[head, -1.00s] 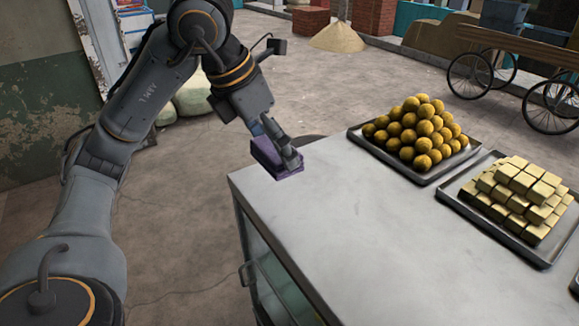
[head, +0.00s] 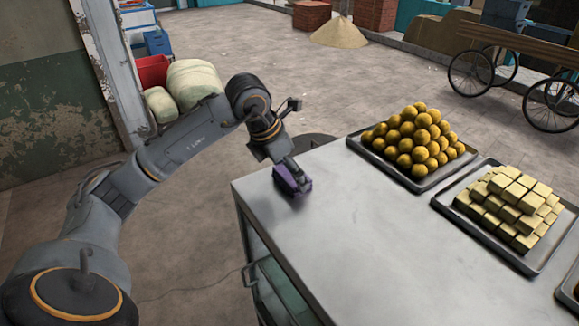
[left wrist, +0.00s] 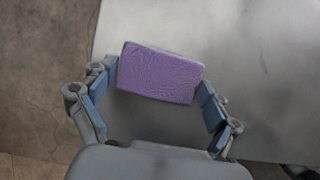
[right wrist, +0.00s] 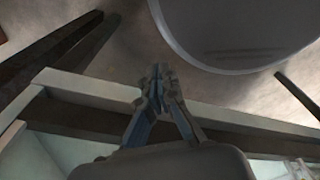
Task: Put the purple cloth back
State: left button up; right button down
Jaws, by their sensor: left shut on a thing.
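The purple cloth (head: 286,184), a folded block, is at the far left corner area of the light table top (head: 340,220). My left gripper (head: 297,174) is shut on it from above. In the left wrist view the cloth (left wrist: 160,73) sits between the two blue-padded fingers (left wrist: 162,92), over the table top near its edge. I cannot tell whether the cloth touches the surface. My right gripper (right wrist: 160,75) shows only in the right wrist view, with its fingers together and nothing visible between them.
A tray of stacked yellow balls (head: 415,135) and a tray of pale yellow blocks (head: 512,205) stand on the table's right side. The table top's middle and front are clear. Beams (right wrist: 85,85) and a large round object (right wrist: 240,35) are near my right gripper.

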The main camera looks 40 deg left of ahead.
pick_arm(q)
jog(key=shift+f, duration=0.15)
jog(key=o, duration=0.9)
jog(key=shift+c, duration=0.2)
jog(key=shift+r, duration=0.3)
jog(key=b+v, duration=0.2)
jog(key=v, duration=0.9)
jog(key=shift+s+r, duration=0.3)
